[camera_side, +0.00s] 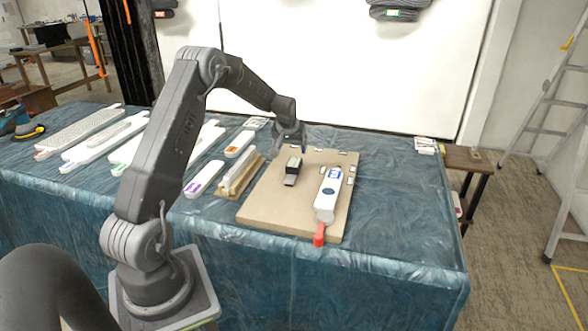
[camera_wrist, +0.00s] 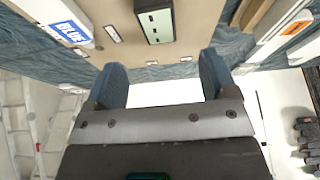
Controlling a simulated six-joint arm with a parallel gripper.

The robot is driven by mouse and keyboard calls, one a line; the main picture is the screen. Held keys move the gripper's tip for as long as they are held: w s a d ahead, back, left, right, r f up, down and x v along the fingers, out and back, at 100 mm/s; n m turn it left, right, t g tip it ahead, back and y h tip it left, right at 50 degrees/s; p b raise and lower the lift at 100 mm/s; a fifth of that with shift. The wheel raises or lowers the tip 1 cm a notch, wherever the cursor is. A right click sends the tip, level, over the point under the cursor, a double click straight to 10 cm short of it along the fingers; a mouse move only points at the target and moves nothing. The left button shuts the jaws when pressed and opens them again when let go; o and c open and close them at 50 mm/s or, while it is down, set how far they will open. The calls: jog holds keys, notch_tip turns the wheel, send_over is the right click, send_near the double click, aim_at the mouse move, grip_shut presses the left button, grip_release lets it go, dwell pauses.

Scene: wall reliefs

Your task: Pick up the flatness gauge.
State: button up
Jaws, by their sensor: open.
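A small dark block with a pale, display-like face, which looks like the flatness gauge (camera_side: 293,165), lies on a tan board (camera_side: 262,203). In the wrist view the gauge (camera_wrist: 156,22) is at the top edge, partly cut off, ahead of my fingertips and roughly in line with the gap between them. A grey piece sticks out at its near end in the side view. My gripper (camera_side: 290,146) is just behind and above the gauge, apart from it. In the wrist view my gripper (camera_wrist: 162,68) has its two blue-grey fingers wide apart with nothing between them.
A white tool (camera_side: 329,190) with a blue label and red tip lies right of the gauge on the board. Small tags line the board's far and right edges. Several long white and wooden bars (camera_side: 240,175) lie to the left.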

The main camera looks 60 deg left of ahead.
aim_at(294, 162)
jog(key=x, duration=1.1)
jog(key=shift+d, duration=0.15)
jog(key=c, duration=1.1)
jog(key=shift+r, duration=0.15)
